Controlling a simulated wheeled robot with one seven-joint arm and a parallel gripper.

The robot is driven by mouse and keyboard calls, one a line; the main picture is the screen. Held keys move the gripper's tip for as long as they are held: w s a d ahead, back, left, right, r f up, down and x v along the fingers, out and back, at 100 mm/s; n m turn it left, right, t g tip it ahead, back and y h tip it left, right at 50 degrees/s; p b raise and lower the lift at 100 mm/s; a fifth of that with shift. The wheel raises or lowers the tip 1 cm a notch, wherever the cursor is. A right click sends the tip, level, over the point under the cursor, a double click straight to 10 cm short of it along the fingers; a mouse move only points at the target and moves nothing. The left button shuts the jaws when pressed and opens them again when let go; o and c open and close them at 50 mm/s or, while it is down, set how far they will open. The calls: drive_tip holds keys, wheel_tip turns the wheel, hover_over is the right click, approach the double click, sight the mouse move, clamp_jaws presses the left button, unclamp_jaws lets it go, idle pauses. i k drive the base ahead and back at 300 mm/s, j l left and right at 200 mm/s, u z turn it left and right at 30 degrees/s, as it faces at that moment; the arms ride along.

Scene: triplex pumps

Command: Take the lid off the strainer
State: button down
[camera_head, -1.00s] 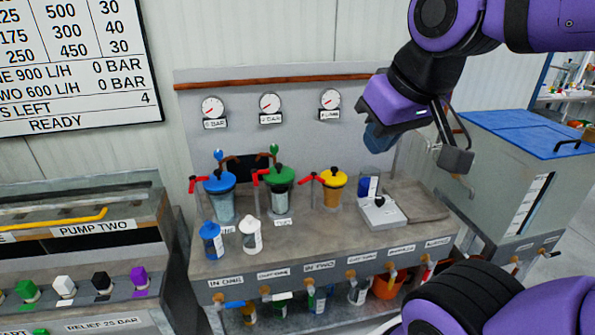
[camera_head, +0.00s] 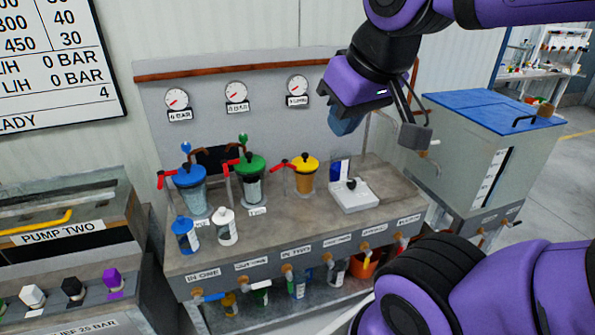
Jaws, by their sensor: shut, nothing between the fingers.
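Three clear pots with coloured lids stand on the grey bench: one with a blue lid (camera_head: 188,176), one with a green lid (camera_head: 249,165) and one with a yellow lid (camera_head: 304,164). All three lids are on. Red handles stick out at the left of the lids. I cannot tell from the picture which pot is the strainer. My gripper (camera_head: 415,137) hangs in the air above the right part of the bench, right of the yellow lid and apart from it. Its fingers are shut and empty.
A small blue-capped bottle (camera_head: 185,235) and a white bottle (camera_head: 226,227) stand at the bench front. A white scale-like device (camera_head: 353,196) is right of the pots. Gauges (camera_head: 237,97) hang behind. A blue-topped tank (camera_head: 490,110) stands at the right.

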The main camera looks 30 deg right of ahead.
sight(304, 162)
drive_tip(key=i+l, duration=0.2)
drive_tip(key=l, duration=0.2)
drive_tip(key=i+l+z, duration=0.1)
drive_tip(key=i+l, duration=0.15)
drive_tip(key=l, duration=0.2)
drive_tip(key=i+l, duration=0.25)
drive_tip(key=l, duration=0.15)
drive_tip(key=k+z, duration=0.05)
